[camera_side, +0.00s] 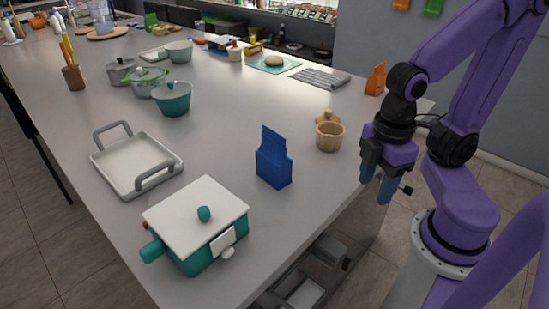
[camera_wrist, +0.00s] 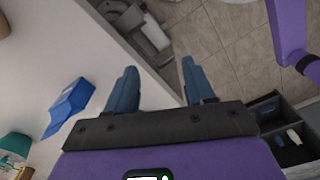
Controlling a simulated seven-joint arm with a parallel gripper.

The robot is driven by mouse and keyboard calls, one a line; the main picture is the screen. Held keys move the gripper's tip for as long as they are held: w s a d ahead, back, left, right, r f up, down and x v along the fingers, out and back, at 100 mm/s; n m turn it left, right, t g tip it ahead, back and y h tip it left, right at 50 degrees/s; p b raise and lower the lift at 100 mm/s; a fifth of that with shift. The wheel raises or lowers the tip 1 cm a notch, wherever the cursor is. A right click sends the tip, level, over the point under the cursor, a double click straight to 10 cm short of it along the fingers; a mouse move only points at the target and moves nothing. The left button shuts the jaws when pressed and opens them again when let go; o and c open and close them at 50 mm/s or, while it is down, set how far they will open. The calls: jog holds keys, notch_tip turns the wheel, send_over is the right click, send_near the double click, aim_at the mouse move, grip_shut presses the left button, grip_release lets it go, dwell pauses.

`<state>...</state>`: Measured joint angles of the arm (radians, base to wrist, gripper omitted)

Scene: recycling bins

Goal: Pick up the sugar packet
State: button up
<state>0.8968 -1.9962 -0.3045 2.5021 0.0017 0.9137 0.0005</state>
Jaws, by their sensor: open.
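A blue packet (camera_side: 273,160) with a narrow folded top stands upright on the grey counter near its right edge. No label is legible, so I cannot tell whether it is the sugar packet. The blue packet (camera_wrist: 70,103) also shows in the wrist view, left of my fingers. An orange packet (camera_side: 375,80) of similar shape stands farther back by the right edge, and a green one (camera_side: 151,22) stands at the far end. My gripper (camera_side: 376,184) is open and empty by the counter's right edge, right of and apart from the blue packet. Its blue fingers (camera_wrist: 159,70) point downward.
A wooden mortar (camera_side: 329,136) stands between the blue packet and my gripper, slightly farther back. A white-lidded teal pot (camera_side: 200,215) sits in front left, and a white tray (camera_side: 130,165) with grey handles lies behind it. Open drawers (camera_side: 302,288) show below the counter edge.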

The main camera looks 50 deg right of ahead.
jog(key=c, duration=0.3)
